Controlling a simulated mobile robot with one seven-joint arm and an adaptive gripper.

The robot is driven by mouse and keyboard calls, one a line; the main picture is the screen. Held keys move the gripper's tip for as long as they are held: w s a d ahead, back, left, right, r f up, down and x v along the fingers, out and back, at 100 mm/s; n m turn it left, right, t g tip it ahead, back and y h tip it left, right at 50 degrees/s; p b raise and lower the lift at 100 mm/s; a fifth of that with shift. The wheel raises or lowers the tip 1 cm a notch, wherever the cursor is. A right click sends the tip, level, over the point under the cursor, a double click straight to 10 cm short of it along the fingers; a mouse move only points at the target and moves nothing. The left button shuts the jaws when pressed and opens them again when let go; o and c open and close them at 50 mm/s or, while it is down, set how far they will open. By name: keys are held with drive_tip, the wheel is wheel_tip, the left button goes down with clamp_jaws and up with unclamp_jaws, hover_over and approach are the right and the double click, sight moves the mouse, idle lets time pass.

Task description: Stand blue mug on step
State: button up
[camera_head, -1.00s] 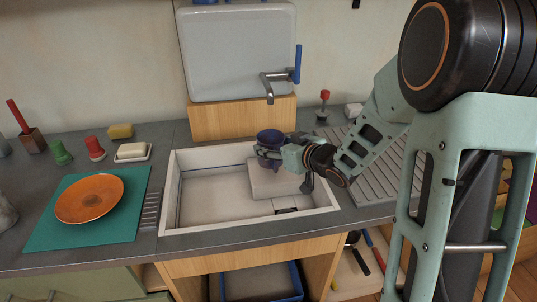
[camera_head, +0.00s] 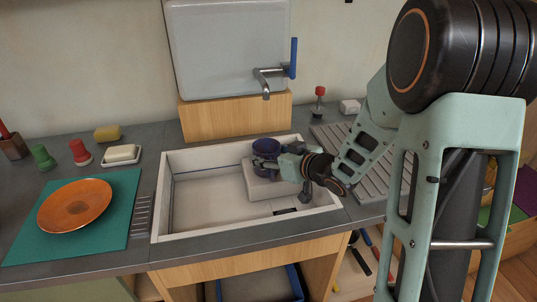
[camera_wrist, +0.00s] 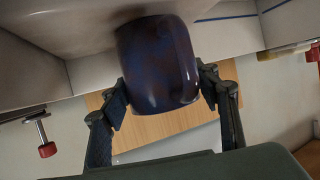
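The dark blue mug (camera_head: 266,148) is upright over the pale step (camera_head: 260,187), a low block at the right side of the sink. My gripper (camera_head: 277,162) reaches in from the right and is shut on the mug. In the wrist view, the mug (camera_wrist: 158,65) sits between the two dark fingers (camera_wrist: 165,100), one at each side. The mug's base is at or very close to the step's top, where a dark shadow shows in the wrist view; I cannot tell for sure whether it touches.
The sink (camera_head: 190,205) is otherwise open on its left. A ribbed drainer (camera_head: 365,180) lies to the right. An orange plate (camera_head: 75,205) rests on a teal mat (camera_head: 25,248) at left.

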drive_tip(key=o, duration=0.3)
drive_tip(key=shift+r, duration=0.15)
drive_tip(key=shift+r, duration=0.2)
drive_tip(key=p+v, duration=0.3)
drive_tip(key=v, duration=0.8)
drive_tip(key=shift+s+d, duration=0.25)
drive_tip(key=shift+s, duration=0.1)
